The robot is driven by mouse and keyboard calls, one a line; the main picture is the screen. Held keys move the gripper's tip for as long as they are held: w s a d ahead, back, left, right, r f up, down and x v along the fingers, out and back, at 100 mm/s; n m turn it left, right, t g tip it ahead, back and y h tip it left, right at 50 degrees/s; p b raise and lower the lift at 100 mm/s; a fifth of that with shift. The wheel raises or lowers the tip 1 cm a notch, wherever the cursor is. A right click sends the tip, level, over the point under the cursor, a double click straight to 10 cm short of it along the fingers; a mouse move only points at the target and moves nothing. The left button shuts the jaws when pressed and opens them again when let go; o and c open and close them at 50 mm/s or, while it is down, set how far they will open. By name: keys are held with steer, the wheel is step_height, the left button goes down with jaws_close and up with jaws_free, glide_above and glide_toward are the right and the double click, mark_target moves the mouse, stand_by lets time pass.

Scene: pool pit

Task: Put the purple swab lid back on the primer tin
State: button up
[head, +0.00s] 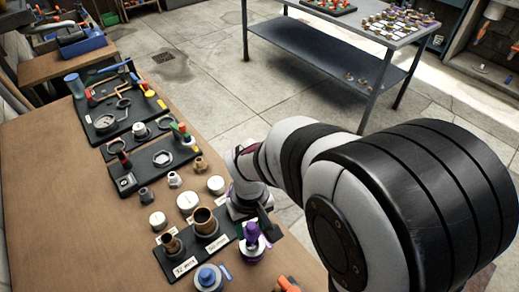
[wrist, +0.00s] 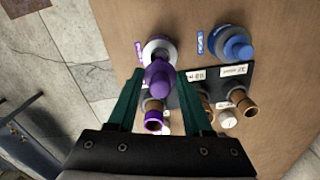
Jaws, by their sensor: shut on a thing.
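The purple swab lid (head: 251,231) is in my gripper (head: 256,218), above the primer tin (head: 253,252), a short round tin with a pale top. In the wrist view the lid (wrist: 159,76) sits between the green fingertips of my gripper (wrist: 162,80), and the tin (wrist: 152,46) shows partly behind it. The lid overlaps the tin in both views. I cannot tell whether they touch. My gripper is shut on the lid, and my arm hides part of the bench beyond.
A similar tin with a blue lid (head: 208,277) stands close by, left of the primer tin. A black labelled tray (head: 183,264) with copper fittings lies beside them. Several pale caps and a black tool board (head: 120,122) are farther up the brown bench (head: 60,190).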

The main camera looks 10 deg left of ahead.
mark_target(252, 235)
steer(key=shift+f, duration=0.35)
steer(key=shift+f, duration=0.65)
steer(key=shift+f, duration=0.3)
steer(key=shift+f, duration=0.7)
steer(key=shift+f, duration=0.2)
steer(key=shift+f, duration=0.85)
steer(key=shift+f, duration=0.15)
stand_by(0.4)
